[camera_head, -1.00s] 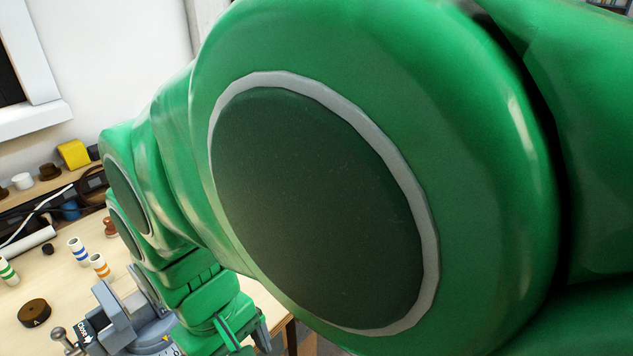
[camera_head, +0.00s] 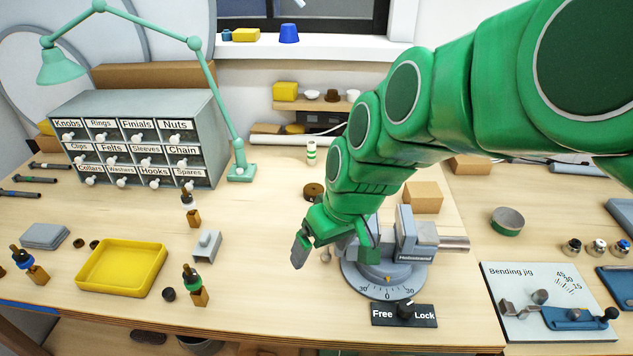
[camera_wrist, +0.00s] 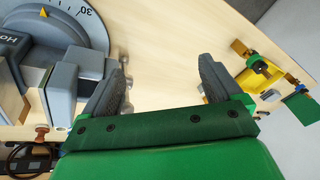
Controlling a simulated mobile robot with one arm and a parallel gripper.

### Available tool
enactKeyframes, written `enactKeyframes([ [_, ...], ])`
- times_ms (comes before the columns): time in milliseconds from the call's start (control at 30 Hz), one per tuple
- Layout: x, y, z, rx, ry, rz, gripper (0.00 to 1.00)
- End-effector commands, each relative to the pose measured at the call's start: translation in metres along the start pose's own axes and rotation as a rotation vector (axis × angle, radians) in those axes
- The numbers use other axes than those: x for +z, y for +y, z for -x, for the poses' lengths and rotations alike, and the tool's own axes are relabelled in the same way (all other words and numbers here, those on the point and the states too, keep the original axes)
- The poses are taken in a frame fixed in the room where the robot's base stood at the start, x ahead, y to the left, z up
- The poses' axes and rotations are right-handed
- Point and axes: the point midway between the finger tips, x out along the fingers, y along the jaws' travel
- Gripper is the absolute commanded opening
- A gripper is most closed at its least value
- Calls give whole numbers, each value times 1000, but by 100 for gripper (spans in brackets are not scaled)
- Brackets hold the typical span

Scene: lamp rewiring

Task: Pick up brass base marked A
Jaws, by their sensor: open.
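A dark brown round disc (camera_head: 313,190) lies on the bench behind my gripper in the head view, left of my arm. It looks like the base that shows a letter A in the earlier frame, but its mark is not readable now. My gripper (camera_head: 333,250) is open and empty above the bench, in front of the disc and left of the grey vise (camera_head: 411,245). In the wrist view my gripper (camera_wrist: 162,75) has its two grey fingers apart with only bare bench between them. The disc cannot be made out in the wrist view.
The vise's round dial base (camera_head: 380,285) stands close to my gripper, behind a Free/Lock switch plate (camera_head: 404,314). A green-striped white cylinder (camera_head: 311,152) stands behind the disc. A yellow tray (camera_head: 122,268) and a drawer cabinet (camera_head: 140,130) are left. A bending jig (camera_head: 510,285) is right.

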Motion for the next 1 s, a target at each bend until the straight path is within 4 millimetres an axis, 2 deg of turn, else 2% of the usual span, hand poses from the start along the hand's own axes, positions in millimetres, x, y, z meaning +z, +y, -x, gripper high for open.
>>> enactKeyframes([
  [233,-36,-14,-12,-26,53,88,92],
  [467,-74,-16,-14,7,112,157,92],
  [600,-94,-6,-10,73,130,202,92],
  [767,-104,12,-15,159,94,267,92],
  [1000,-127,48,-21,352,-5,431,92],
])
